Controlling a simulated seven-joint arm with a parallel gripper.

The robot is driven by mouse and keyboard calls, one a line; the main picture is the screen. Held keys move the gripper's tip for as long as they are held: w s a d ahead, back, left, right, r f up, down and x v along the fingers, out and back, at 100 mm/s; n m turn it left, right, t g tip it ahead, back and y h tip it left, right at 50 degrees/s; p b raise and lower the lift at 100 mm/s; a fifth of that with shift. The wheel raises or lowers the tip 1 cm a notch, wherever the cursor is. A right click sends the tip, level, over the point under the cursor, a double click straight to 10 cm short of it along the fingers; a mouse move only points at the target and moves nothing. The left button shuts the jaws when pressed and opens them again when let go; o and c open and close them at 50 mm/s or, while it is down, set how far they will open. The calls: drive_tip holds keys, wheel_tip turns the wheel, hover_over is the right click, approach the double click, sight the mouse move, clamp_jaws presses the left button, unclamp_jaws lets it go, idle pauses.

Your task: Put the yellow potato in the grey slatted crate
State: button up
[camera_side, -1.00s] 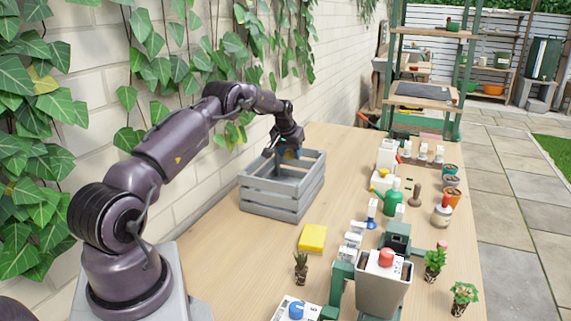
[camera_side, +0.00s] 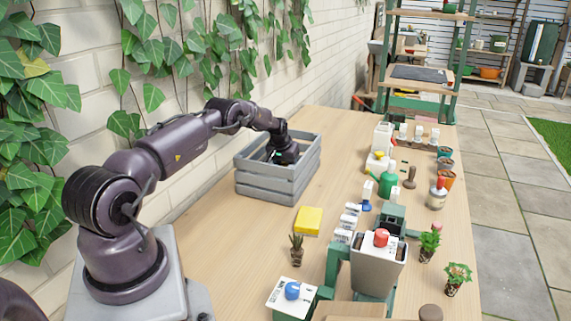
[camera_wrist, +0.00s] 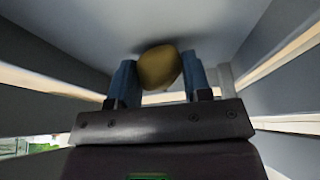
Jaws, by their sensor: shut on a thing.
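The grey slatted crate (camera_side: 268,190) stands on the table beside the wall. My gripper (camera_side: 280,155) reaches down inside it in the side view, with its fingertips hidden by the crate wall. In the wrist view my gripper (camera_wrist: 158,75) is shut on the yellow potato (camera_wrist: 158,67), which sits between the two blue fingers. The crate's grey slats (camera_wrist: 270,60) surround the fingers there, and the grey floor (camera_wrist: 110,30) is close behind the potato. I cannot tell whether the potato touches the floor.
A yellow block (camera_side: 308,220) and a small potted plant (camera_side: 296,250) are in front of the crate. A grey hopper (camera_side: 376,268), a green watering can (camera_side: 387,186) and several pots stand to the right. The table between crate and hopper is partly clear.

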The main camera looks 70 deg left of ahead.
drive_tip(key=shift+f, duration=0.1)
drive_tip(key=o, duration=1)
